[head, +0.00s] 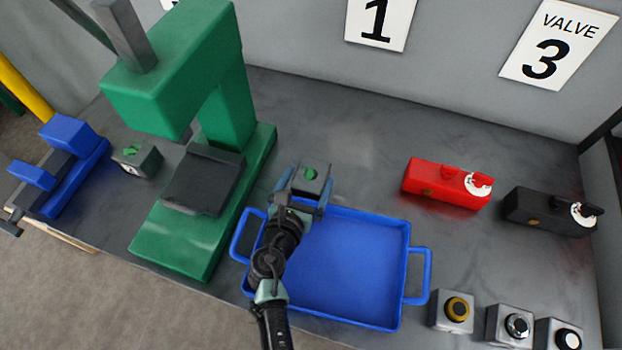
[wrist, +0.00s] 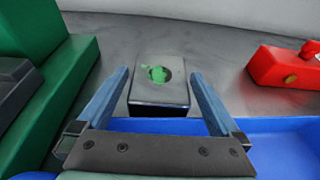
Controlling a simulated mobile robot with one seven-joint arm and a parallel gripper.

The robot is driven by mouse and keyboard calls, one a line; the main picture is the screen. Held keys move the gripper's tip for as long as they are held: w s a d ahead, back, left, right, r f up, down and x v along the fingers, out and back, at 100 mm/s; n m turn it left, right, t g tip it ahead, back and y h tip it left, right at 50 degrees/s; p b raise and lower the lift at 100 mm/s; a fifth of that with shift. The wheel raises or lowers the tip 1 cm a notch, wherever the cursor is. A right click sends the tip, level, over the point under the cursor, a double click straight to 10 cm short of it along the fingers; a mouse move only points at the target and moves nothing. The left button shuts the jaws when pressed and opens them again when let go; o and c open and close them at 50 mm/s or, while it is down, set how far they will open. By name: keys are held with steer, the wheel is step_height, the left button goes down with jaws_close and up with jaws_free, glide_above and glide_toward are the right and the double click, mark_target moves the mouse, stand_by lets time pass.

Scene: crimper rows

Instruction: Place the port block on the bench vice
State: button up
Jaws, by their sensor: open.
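A small grey block (head: 312,178) with a green piece in a round dark recess on top sits behind the blue tray; I take it as the port block. It also shows in the wrist view (wrist: 158,92). My gripper (head: 307,190) is open, its fingers on either side of this block with narrow gaps in the wrist view (wrist: 158,78). A similar grey block (head: 137,160) with a green top and a white label stands between the press and the vice. The blue bench vice (head: 76,175) is at the far left, with dark parts between its blue jaws.
A tall green press (head: 180,235) stands between my gripper and the vice. The blue tray (head: 398,290) looks empty. A red valve block (head: 440,185) and a black one (head: 545,212) are at right. Several ringed grey blocks (head: 450,322) line the front right.

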mark_target(307, 183)
jaws_close()
steer(key=shift+w+r, duration=0.1)
steer(key=shift+r, duration=0.1)
stand_by(0.3)
step_height(307, 183, up, 10)
steer(key=p, duration=0.3)
